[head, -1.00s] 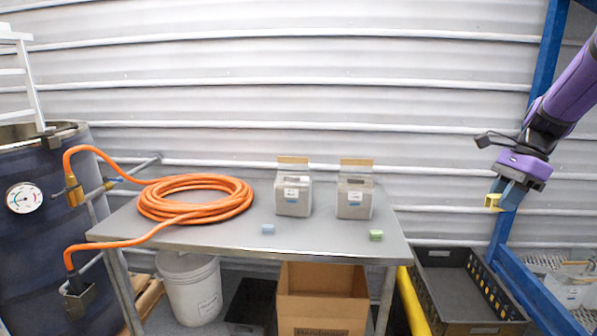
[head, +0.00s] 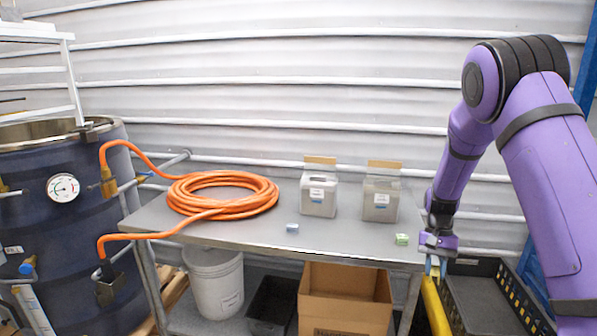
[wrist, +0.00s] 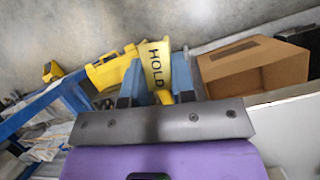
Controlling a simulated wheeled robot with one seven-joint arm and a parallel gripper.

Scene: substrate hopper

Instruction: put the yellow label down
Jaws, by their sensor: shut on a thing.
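My gripper (head: 436,266) is at the right end of the metal table (head: 270,236) in the head view, pointing down. In the wrist view its two blue fingers (wrist: 157,80) are shut on the yellow label (wrist: 155,62), which reads HOLD. The label is held off any surface, as far as I can tell. In the head view the label is hard to tell apart from the fingers and the yellow rail behind them.
Two grey containers (head: 319,195) (head: 380,200) and a coiled orange hose (head: 190,197) are on the table. A cardboard box (head: 345,312) and white bucket (head: 217,285) are below it. A black crate (head: 490,305) and yellow rail (head: 433,305) lie right. The table's middle front is clear.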

